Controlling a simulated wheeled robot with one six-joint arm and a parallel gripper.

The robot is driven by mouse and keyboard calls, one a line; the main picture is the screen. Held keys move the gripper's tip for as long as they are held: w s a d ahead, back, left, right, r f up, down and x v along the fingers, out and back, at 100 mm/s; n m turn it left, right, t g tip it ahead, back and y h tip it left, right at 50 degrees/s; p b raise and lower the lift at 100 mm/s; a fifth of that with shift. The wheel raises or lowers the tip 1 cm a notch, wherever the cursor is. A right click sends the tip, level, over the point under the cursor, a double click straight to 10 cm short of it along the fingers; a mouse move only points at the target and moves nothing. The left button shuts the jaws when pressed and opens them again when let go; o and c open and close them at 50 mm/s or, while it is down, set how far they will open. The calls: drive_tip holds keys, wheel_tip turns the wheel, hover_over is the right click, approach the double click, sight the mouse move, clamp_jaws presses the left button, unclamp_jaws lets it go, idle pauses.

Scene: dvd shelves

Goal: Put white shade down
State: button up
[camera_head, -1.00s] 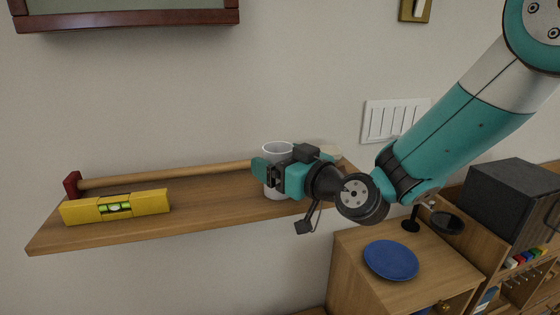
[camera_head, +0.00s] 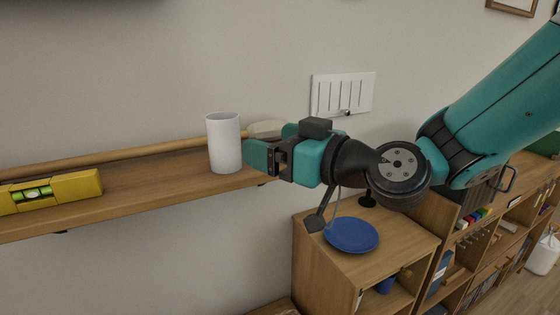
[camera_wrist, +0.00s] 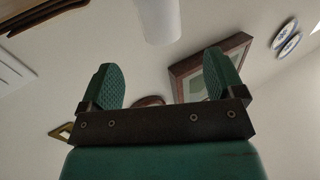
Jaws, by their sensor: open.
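The white shade (camera_head: 224,143) is a plain white cylinder with an open top. It stands upright on the wooden wall shelf (camera_head: 150,178), near the shelf's right end. My gripper (camera_head: 250,155) is just right of the shade, pointing left, and looks clear of it. In the wrist view the shade (camera_wrist: 158,18) shows at the top, beyond my gripper's spread green fingers (camera_wrist: 165,85). The jaws are open, with nothing between them. The far finger is partly hidden in the head view.
A yellow level (camera_head: 50,190) and a long wooden handle (camera_head: 120,155) lie on the shelf to the left. A pale object (camera_head: 267,129) sits behind my gripper. Below right, a blue plate (camera_head: 351,235) rests on a wooden cabinet (camera_head: 320,262). A white switch panel (camera_head: 342,93) is on the wall.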

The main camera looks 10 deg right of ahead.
drive_tip(key=s+f+n+g+h, duration=0.1)
drive_tip(key=s+f+g+h, duration=0.1)
drive_tip(key=s+f+g, duration=0.65)
drive_tip(key=s+d+f+m+g+h, duration=0.1)
drive_tip(key=s+d+g+h, duration=0.3)
drive_tip(key=s, duration=0.7)
drive_tip(key=d+m+h, duration=0.1)
drive_tip(key=d+h, duration=0.1)
drive_tip(key=d, duration=0.1)
drive_tip(key=shift+s+d+f+m+g, duration=0.15)
drive_tip(key=shift+f+m+g, duration=0.1)
drive_tip(key=shift+m+g, duration=0.1)
